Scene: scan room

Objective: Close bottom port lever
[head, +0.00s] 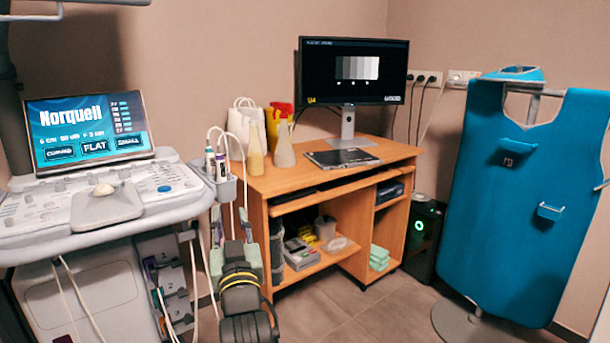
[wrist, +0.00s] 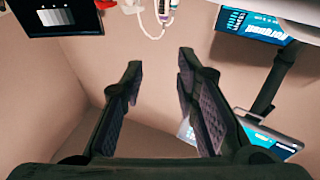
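The scanner cart's port panel (head: 168,281) is on the cart's front, at the lower left of the head view. It has several stacked ports, with cables hanging across it. The bottom port and its lever are too small and too covered by cables to read the lever's position. My gripper (head: 231,226) stands to the right of the panel, apart from it, pointing toward the room's corner. In the wrist view my gripper (wrist: 158,82) shows two dark fingers spread wide with nothing between them. The port panel is not in the wrist view.
The scanner screen (head: 88,130) stands above the console (head: 35,215). A wooden desk (head: 385,153) with a monitor (head: 350,92) is to the right. A blue apron (head: 500,220) hangs far right.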

